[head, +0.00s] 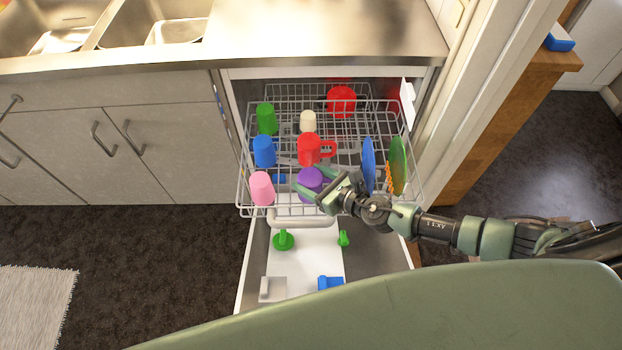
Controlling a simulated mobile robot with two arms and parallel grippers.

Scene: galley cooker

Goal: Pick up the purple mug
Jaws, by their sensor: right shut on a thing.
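The purple mug (308,180) sits at the front of the pulled-out dishwasher rack (243,190), between the pink cup and the plates. My right gripper (318,188) reaches in from the right over the rack's front and is shut on the purple mug. The fingers cover part of the mug, and its handle cannot be made out. The mug still appears at rack level; whether it is clear of the wires cannot be told. My left gripper is out of view.
Close by in the rack stand a red mug (309,149), a blue cup (264,151), a pink cup (262,188), a green cup (266,118), a blue plate (368,164) and a green plate (398,164). The open dishwasher door (305,262) lies below. A wooden-edged wall stands right.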

